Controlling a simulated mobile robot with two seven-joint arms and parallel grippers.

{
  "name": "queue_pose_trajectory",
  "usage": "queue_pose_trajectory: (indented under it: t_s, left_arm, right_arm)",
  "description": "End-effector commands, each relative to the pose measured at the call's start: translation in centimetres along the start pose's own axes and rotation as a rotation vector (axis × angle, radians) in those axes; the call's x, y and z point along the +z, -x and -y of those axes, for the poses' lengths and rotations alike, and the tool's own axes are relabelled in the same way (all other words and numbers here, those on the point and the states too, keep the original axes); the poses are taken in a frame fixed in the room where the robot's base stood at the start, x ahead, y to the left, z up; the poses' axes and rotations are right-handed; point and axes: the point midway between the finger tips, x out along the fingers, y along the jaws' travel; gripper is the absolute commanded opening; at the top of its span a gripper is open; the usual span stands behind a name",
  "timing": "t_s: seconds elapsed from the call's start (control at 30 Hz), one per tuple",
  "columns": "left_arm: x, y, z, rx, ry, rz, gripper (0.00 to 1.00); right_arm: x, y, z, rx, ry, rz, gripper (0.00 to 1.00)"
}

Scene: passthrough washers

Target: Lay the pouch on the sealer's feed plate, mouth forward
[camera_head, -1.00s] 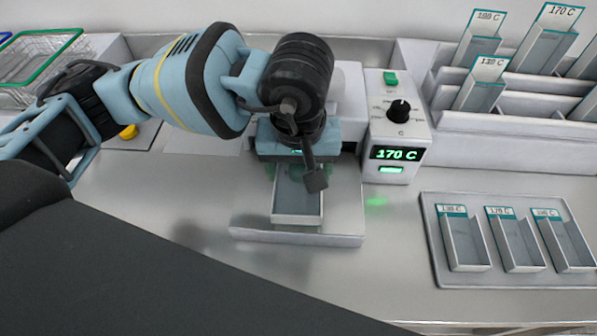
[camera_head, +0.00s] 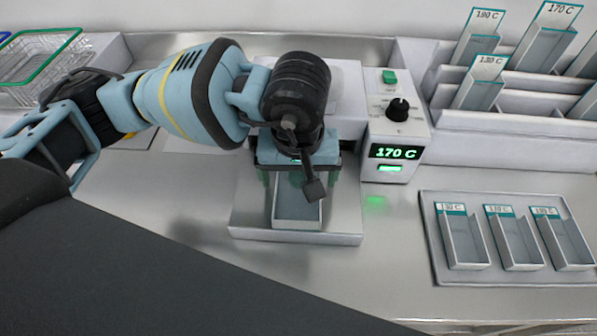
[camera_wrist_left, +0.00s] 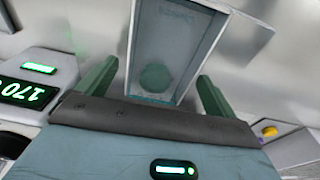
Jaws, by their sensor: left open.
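The pouch (camera_head: 297,210), a pale flat sleeve, lies on the sealer's feed plate (camera_head: 342,215) below my left gripper. Its far end is hidden by the gripper in the head view. In the left wrist view the pouch (camera_wrist_left: 178,45) lies beyond the fingers, with a round greenish mark and a teal edge; I cannot tell for sure which end is its mouth. My left gripper (camera_head: 298,180) is open over the plate, its green fingers apart on either side of the pouch, as the left wrist view also shows (camera_wrist_left: 155,75). My right gripper is out of view.
The sealer's control box (camera_head: 396,140) reads 170 C, close right of the gripper. A tray (camera_head: 432,235) of labelled pouches lies at right, and a rack (camera_head: 510,125) of labelled pouches stands behind. A wire basket (camera_head: 45,60) is at far left.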

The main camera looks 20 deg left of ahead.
Motion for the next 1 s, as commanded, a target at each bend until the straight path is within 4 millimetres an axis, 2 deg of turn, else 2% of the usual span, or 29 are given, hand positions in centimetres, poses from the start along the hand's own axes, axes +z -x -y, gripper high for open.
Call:
queue_pose_trajectory:
  t_s: [0.27,0.37,0.7,0.83,1.0]
  left_arm:
    - [-0.1,1.1,-0.1,0.002,0.0,-0.003,0.92]
    - [-0.1,2.6,-0.1,0.003,-0.001,-0.004,0.92]
    - [-0.1,9.3,-0.1,0.003,0.0,-0.004,0.92]
    - [-0.1,11.0,-0.1,0.002,-0.001,-0.002,0.92]
    - [0.0,12.2,0.0,0.0,-0.001,0.0,0.92]
  right_arm:
    - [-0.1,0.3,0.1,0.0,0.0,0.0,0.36]
    - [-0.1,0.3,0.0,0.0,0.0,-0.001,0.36]
    - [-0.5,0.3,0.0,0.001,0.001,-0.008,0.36]
    - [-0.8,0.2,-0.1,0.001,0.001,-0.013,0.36]
    - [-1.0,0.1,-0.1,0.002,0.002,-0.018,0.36]
